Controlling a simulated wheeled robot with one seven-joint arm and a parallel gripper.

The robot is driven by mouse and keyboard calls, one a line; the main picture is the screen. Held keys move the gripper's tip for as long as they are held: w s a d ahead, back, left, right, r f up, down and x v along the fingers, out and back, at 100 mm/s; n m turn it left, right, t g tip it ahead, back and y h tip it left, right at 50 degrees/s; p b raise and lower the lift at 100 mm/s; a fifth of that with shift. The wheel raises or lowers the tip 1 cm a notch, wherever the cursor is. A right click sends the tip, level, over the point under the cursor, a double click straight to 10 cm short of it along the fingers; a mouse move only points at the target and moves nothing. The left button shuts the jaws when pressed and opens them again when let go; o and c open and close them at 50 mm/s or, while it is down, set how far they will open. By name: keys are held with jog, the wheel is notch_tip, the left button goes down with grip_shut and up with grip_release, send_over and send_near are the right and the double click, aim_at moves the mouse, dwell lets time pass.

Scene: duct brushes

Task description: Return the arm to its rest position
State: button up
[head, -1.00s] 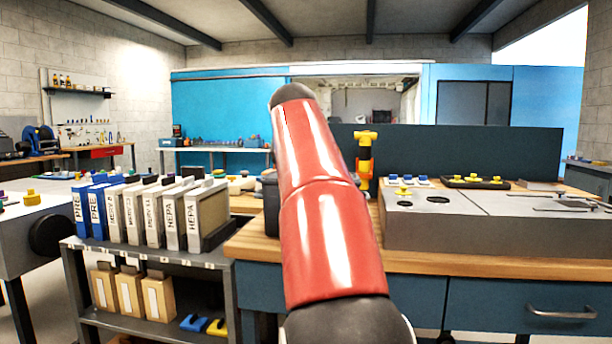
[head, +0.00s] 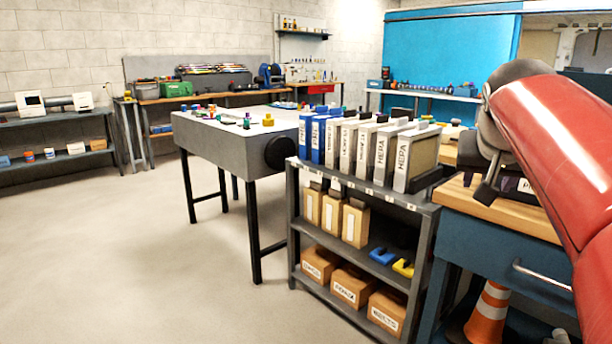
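My red arm (head: 545,140) fills the right side of the head view, with a dark grey joint at its upper end. Below that joint, a dark part that looks like my gripper (head: 488,184) shows beside the arm, over the edge of the wooden-topped bench (head: 520,212). It is small and partly hidden by the arm, so I cannot tell its opening or whether it holds anything.
A grey shelf cart (head: 430,207) with upright filters (head: 365,147) and boxes stands just left of the bench. Behind it is a grey table (head: 225,150) with small coloured pieces. An orange cone (head: 487,315) is under the bench. Open floor (head: 120,260) lies left.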

jog(key=s+a+f+n+y, duration=0.1)
jog(key=s+a+f, duration=0.4)
jog(key=f, duration=0.3)
jog(key=s+a+f+n+g+y, duration=0.1)
jog(key=s+a+f+n, duration=0.1)
jog(key=s+a+f, duration=0.3)
jog(key=s+a+f+n+g+y, duration=0.1)
jog(key=s+a+f+n+y, duration=0.1)
jog(key=s+a+f, duration=0.4)
jog(key=s+f, duration=0.3)
jog(key=f, duration=0.3)
